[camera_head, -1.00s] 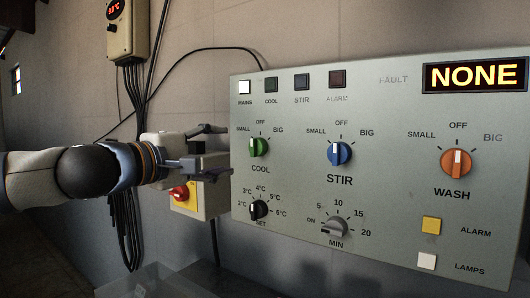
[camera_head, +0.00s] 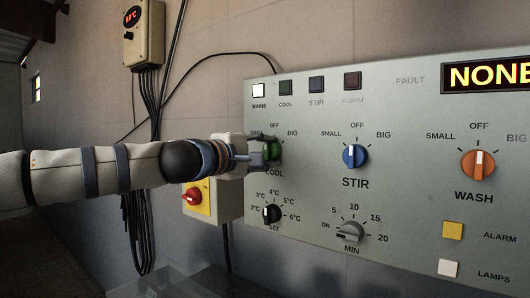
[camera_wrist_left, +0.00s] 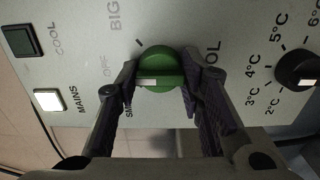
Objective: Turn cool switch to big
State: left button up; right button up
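The green COOL switch (camera_head: 273,150) is on the left part of the grey control panel. In the left wrist view the green knob (camera_wrist_left: 161,70) shows its white mark pointing to the OFF label. My left gripper (camera_head: 266,149) is at the knob, partly covering it and its labels in the head view. In the left wrist view the two dark fingers (camera_wrist_left: 160,85) sit close against opposite sides of the knob, shut on it. The BIG label (camera_wrist_left: 115,15) is visible there. My right gripper is not in view.
The blue STIR knob (camera_head: 355,156) and orange WASH knob (camera_head: 478,165) are to the right. The black SET dial (camera_head: 272,215) is just below. A red switch on a yellow plate (camera_head: 196,197) is beneath my left arm. The fault display (camera_head: 487,77) reads NONE.

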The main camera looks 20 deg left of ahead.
pick_arm(q)
jog(key=shift+c, duration=1.1)
jog(key=shift+r+m, duration=0.1)
jog(key=shift+m, duration=0.2)
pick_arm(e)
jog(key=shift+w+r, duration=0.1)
pick_arm(q)
jog(key=m+p, duration=0.1)
jog(key=m, duration=0.1)
jog(key=shift+r+m, duration=0.1)
jog(key=shift+m, duration=0.3)
jog(key=m, duration=0.4)
jog(key=shift+p, duration=0.3)
jog(key=shift+m, duration=1.2)
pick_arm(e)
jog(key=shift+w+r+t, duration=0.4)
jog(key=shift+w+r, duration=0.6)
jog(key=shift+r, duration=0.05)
pick_arm(q)
jog(key=o, duration=1.2)
jog(key=shift+c, duration=0.2)
jog(key=shift+f, duration=0.2)
